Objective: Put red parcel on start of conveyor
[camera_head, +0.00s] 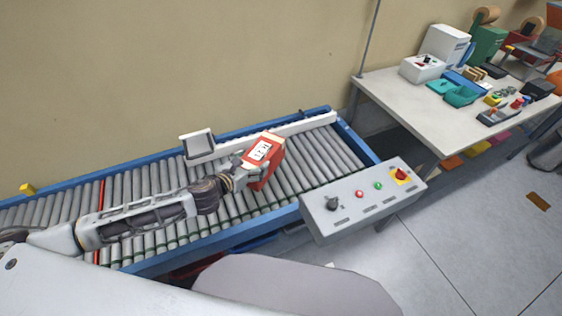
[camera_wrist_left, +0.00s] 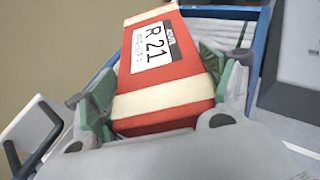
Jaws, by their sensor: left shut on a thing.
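The red parcel (camera_head: 267,156) has cream bands and a white label; in the left wrist view the parcel (camera_wrist_left: 166,99) shows the label "R 21". My left gripper (camera_head: 245,168) is shut on it, with a green-padded finger on each side in the left wrist view (camera_wrist_left: 165,105). The parcel is over the right part of the roller conveyor (camera_head: 310,160), near its right end. I cannot tell whether it touches the rollers. My right gripper is not in view.
A control panel (camera_head: 345,220) with buttons stands at the conveyor's near right side. A small grey-framed device (camera_head: 198,144) sits at the back rail. A white table (camera_head: 410,105) with boxes and tools stands at the right. Rollers right of the parcel are clear.

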